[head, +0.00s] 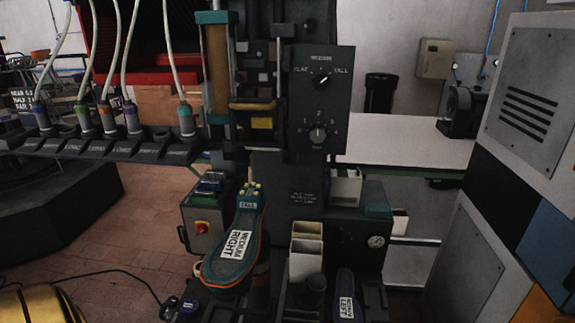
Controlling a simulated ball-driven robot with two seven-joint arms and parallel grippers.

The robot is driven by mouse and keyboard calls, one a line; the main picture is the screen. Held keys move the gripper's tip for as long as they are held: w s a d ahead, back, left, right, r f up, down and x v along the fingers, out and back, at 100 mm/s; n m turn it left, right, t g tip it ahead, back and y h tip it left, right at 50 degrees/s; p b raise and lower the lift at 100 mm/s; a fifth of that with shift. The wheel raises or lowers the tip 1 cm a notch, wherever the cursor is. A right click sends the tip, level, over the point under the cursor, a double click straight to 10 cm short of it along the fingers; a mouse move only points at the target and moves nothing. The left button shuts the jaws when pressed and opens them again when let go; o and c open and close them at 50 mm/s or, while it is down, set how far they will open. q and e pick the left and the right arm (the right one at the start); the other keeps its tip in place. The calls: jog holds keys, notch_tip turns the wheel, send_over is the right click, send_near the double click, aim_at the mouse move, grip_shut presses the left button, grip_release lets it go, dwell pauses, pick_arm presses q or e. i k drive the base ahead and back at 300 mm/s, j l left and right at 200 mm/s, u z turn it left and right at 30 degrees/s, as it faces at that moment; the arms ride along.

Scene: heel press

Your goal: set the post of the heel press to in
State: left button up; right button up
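The heel press (270,140) stands in the middle of the head view, with a dark upright body and a yellow cylinder at its upper left. A dark post (262,278) shows beneath a shoe form labelled MEDIUM RIGHT (233,245), which extends toward me. Whether the post is in or out I cannot tell. A dark panel (320,95) on the press carries two knobs: an upper one (321,80) and a lower one (318,134) with a numbered scale. Neither of my grippers is in view.
A grey control box with a red button (202,228) stands left of the shoe form. Open bins (305,258) and a form labelled LEFT (346,300) are to the right. A rack of hosed tools (110,140) is at left. A white table (410,140) stands behind.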

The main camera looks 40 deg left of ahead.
aim_at(261, 308)
jog(key=j+u, duration=0.1)
jog(key=u, duration=1.45)
